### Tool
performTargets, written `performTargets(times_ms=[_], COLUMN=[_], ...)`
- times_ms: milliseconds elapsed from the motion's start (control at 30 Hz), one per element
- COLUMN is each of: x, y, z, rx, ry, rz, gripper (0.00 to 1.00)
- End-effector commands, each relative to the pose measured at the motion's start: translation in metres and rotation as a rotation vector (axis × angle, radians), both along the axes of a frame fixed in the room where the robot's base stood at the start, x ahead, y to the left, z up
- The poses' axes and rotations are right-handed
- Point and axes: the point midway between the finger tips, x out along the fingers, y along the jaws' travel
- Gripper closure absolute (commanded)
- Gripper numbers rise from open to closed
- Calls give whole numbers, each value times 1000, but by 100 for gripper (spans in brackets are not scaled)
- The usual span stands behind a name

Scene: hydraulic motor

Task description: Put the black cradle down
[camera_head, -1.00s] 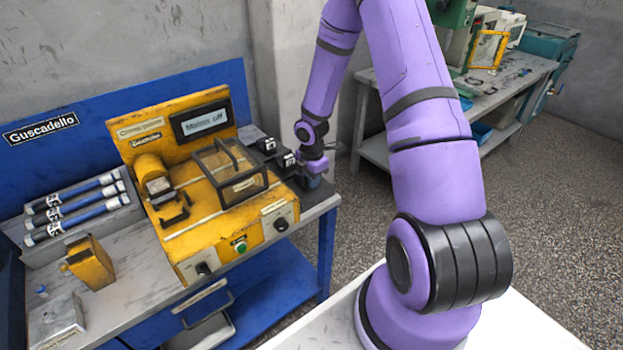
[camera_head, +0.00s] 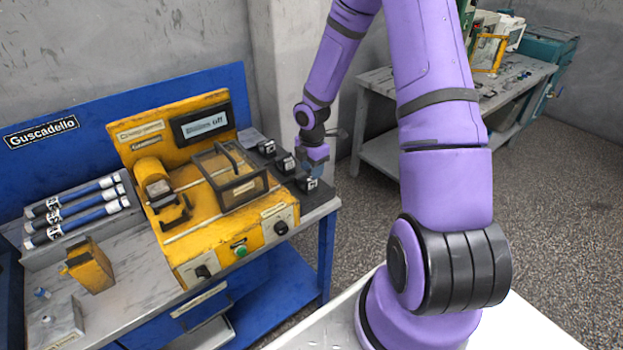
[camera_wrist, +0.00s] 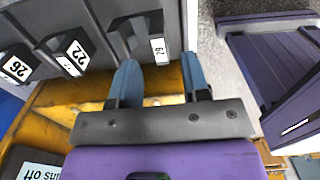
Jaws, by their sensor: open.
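A black cradle (camera_head: 311,185) with a white number label stands on the dark grey strip at the right end of the workbench. It also shows in the wrist view (camera_wrist: 133,36), just beyond my fingertips, its label turned sideways. My gripper (camera_wrist: 160,62) is open, its two blue fingers apart with nothing held between them. In the head view my gripper (camera_head: 313,164) is just above and behind this cradle. Two more black cradles stand in a row with it, one labelled 22 (camera_wrist: 65,42) and one labelled 26 (camera_wrist: 12,60).
The yellow test stand (camera_head: 215,205) with its clear-lidded box (camera_head: 238,180) is left of the cradles. Blue-and-white cylinders (camera_head: 75,208) lie in a grey rack at the far left. A second workbench (camera_head: 490,92) stands at the back right. Open floor lies between the benches.

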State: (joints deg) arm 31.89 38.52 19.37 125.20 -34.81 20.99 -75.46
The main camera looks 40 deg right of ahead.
Motion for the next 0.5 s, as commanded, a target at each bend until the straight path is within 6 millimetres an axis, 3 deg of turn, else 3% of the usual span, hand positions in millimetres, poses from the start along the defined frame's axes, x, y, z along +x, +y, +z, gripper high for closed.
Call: performTargets(times_ms=[200, 500], x=[0, -1], y=[-1, 1], z=[41, 68], rx=[-1, -7], ry=[-3, -3], rz=[0, -10], gripper=[57, 57])
